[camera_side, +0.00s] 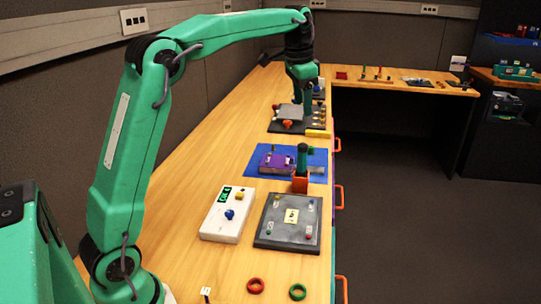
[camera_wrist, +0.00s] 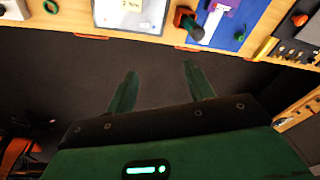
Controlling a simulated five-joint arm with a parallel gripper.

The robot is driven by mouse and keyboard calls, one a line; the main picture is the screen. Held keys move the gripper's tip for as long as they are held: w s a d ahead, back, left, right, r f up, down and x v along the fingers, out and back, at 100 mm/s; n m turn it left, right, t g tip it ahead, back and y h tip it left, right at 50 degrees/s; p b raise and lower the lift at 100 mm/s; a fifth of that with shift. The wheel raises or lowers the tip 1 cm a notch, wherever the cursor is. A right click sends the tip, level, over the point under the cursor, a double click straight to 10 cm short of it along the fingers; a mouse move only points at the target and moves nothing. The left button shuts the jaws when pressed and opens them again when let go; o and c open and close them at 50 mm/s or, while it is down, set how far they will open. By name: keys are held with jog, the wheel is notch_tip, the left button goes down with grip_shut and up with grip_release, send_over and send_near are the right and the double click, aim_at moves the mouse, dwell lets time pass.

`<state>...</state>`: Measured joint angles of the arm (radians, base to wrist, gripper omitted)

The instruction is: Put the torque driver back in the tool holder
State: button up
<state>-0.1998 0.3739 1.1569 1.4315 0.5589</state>
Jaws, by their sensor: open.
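The torque driver (camera_side: 302,158), with a dark green handle, stands upright at the orange tool holder (camera_side: 300,185) beside the blue mat's near right corner. Its lower end is hidden, seemingly inside the holder. In the wrist view the orange holder (camera_wrist: 184,14) and dark driver (camera_wrist: 193,27) show near the top, close to the bench edge. My gripper (camera_side: 302,104) is raised farther down the bench in the side view. Its fingers (camera_wrist: 159,71) are apart and empty in the wrist view, with dark floor behind them.
A grey panel (camera_side: 270,228) and a white box with buttons (camera_side: 221,225) lie on the near bench (camera_side: 190,272). A purple block (camera_side: 276,164) sits on the blue mat (camera_side: 318,160). Red (camera_side: 255,285) and green (camera_side: 297,291) rings lie in front. Orange drawer handles (camera_side: 340,196) stick out along the bench side.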

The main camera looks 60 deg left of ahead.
jog(key=s+d+r+n+t, duration=0.1)
jog(key=s+d+r, duration=0.1)
jog(key=s+d, duration=0.35)
jog(key=s+d+f+n+t, duration=0.1)
jog(key=s+f, duration=0.4)
jog(key=s, duration=0.6)
jog(key=s+d+f+n+t, duration=0.1)
jog(key=s+d+f, duration=0.3)
jog(key=s, duration=0.8)
notch_tip(320, 180, down, 2)
jog(key=shift+s+f+n+t, duration=0.1)
jog(key=shift+s+n+t, duration=0.2)
jog(key=shift+n, duration=0.3)
jog(key=shift+c, duration=0.5)
jog(key=shift+w+a, duration=0.1)
jog(key=shift+a, duration=0.05)
